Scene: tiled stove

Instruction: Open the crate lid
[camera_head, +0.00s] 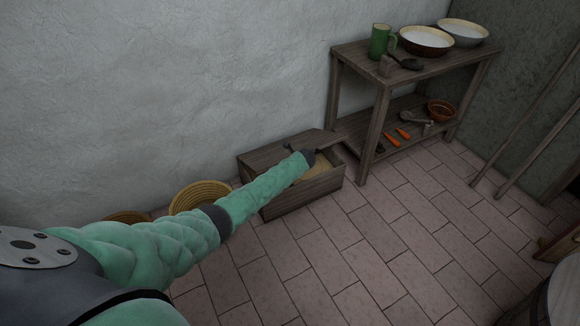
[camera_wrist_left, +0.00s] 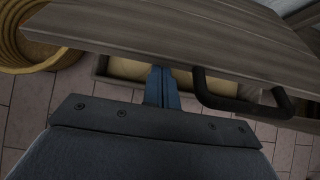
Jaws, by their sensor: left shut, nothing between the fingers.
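The wooden crate (camera_head: 304,200) stands on the floor by the wall in the head view. Its plank lid (camera_head: 272,152) lies towards the wall side, and part of the inside shows with something tan in it. In the left wrist view the lid (camera_wrist_left: 165,32) crosses the top, with a black bar handle (camera_wrist_left: 240,105) on its edge. My left gripper (camera_wrist_left: 162,88) is shut and empty, left of the handle and apart from it. Its tips meet the lid's edge in the picture; I cannot tell whether they touch. In the head view the gripper (camera_head: 307,157) is over the crate.
A wooden shelf table (camera_head: 345,52) stands right of the crate, with bowls, a green mug (camera_head: 379,41) and tools. Woven baskets (camera_head: 200,194) stand left of the crate, partly behind my arm. Poles lean at the right. The tiled floor in front is clear.

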